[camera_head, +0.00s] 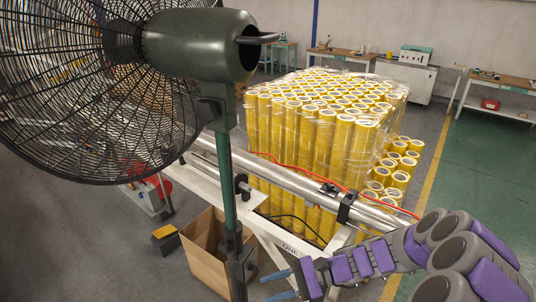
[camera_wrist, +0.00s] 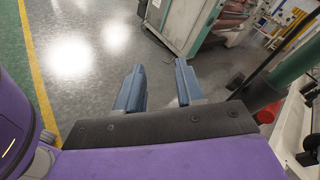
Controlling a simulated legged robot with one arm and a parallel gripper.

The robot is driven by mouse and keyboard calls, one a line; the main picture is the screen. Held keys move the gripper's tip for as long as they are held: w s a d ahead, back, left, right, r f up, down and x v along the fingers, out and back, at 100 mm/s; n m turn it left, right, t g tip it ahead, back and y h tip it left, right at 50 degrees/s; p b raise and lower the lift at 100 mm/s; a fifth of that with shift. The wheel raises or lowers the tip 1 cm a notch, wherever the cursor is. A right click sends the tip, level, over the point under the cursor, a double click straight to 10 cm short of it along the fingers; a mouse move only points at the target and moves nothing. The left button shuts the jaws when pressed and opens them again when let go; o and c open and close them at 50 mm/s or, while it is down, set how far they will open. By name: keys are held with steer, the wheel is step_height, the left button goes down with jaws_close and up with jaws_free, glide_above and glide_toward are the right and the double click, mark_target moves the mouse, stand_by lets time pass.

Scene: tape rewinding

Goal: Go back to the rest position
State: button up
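My gripper (camera_head: 266,288) is at the bottom middle of the head view, at the end of my purple and grey arm, which reaches in from the lower right. Its blue fingers point left, close to the fan's green post. In the wrist view my gripper (camera_wrist: 158,84) shows two blue fingers apart, with only grey floor between them. It holds nothing. My forearm is bent, and the gripper is beside the front end of the rewinding machine's white frame (camera_head: 272,262).
A large black fan (camera_head: 195,45) on a green post stands in front. An open cardboard box (camera_head: 200,265) is on the floor left of the gripper. Shiny rollers (camera_head: 290,180) and stacked yellow tape rolls (camera_head: 320,130) lie behind. Floor right of the yellow line (camera_head: 430,185) is clear.

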steer(key=s+r+n+g+h, duration=0.1)
steer(key=s+r+n+h, duration=0.25)
steer(key=s, duration=0.35)
steer(key=s+r+n+g+h, duration=0.2)
steer(key=s+n+h, duration=0.25)
steer(key=s, duration=0.25)
steer(key=s+d+r+n+t+h, duration=0.2)
steer(key=s+d+t+h, duration=0.2)
steer(key=s+d+h, duration=0.3)
steer(key=s+d, duration=0.2)
steer(key=d, duration=0.3)
steer(key=shift+s+d+h+b, duration=0.15)
steer(key=shift+h+b, duration=0.15)
steer(key=shift+h, duration=0.1)
